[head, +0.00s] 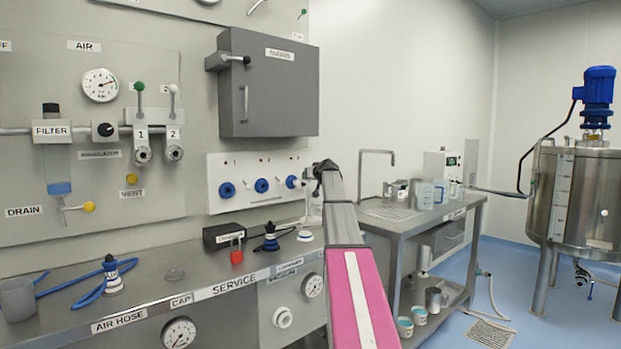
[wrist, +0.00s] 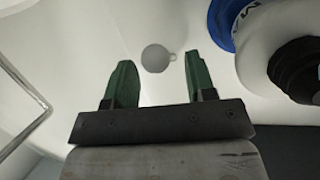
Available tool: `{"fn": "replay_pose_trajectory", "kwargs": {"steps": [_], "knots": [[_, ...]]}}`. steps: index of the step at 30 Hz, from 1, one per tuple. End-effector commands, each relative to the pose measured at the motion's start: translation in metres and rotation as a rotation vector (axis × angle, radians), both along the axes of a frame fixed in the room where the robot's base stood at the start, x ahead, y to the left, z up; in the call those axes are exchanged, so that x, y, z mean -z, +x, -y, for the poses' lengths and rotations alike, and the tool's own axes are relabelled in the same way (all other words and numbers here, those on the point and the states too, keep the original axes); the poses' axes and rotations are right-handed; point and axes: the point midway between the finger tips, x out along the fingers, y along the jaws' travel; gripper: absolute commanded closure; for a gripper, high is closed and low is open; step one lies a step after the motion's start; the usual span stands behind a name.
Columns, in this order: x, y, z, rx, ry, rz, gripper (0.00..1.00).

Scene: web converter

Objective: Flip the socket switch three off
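The white socket panel (head: 245,165) is on the wall under the grey cabinet, with three blue sockets in a row and small switches above them. The third socket (head: 291,181) is at the right, close to my gripper (head: 323,170), which is at the panel's right end and partly hides it. In the wrist view my gripper (wrist: 158,62) has its two green fingers spread apart. A small round grey knob (wrist: 155,58) with a little nub shows between the fingertips, against a white surface. I cannot tell whether the fingers touch it, or the switch's position.
In the wrist view a blue ring (wrist: 221,24) and a dark round part (wrist: 297,68) are close on the right. The grey cabinet (head: 268,85) hangs above the panel. The service bench (head: 150,297) below holds a hose, a padlock and plugs.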

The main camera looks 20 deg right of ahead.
Motion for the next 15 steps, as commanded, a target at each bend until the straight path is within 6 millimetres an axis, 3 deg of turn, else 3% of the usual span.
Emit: {"fn": "replay_pose_trajectory", "kwargs": {"steps": [8, 15], "knots": [[-0.002, -0.009, 0.001, 0.0, 0.0, -0.001, 0.49], [-0.012, -0.044, 0.005, 0.001, 0.0, 0.001, 0.49]]}}
